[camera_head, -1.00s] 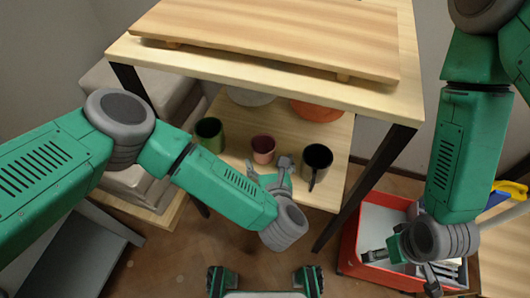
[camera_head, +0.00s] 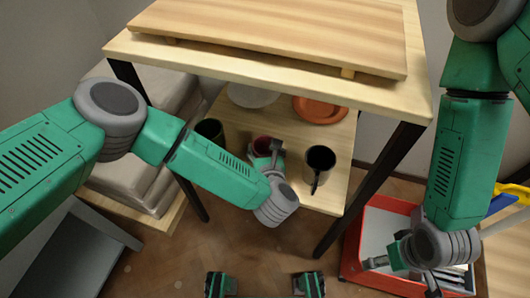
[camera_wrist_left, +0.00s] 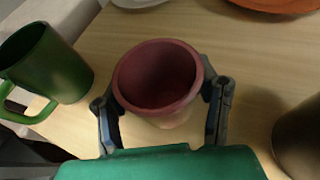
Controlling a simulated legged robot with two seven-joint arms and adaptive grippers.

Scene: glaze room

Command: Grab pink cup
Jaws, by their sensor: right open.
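The pink cup (camera_head: 262,144) stands upright on the lower wooden shelf (camera_head: 328,200), between a green cup and a dark cup. In the left wrist view the pink cup (camera_wrist_left: 156,78) shows its dark pink inside and rim. My left gripper (camera_wrist_left: 161,93) is open, with one finger on each side of the cup and small gaps visible beside its wall. In the head view my left gripper (camera_head: 266,153) partly hides the cup. My right gripper (camera_head: 404,273) is open and empty over the red crate at the lower right.
The green cup (camera_head: 209,130) and the dark cup (camera_head: 319,165) stand close on either side. A white plate (camera_head: 252,96) and an orange plate (camera_head: 320,109) lie behind. The tabletop (camera_head: 270,68) overhangs the shelf. The red crate (camera_head: 351,240) stands on the floor.

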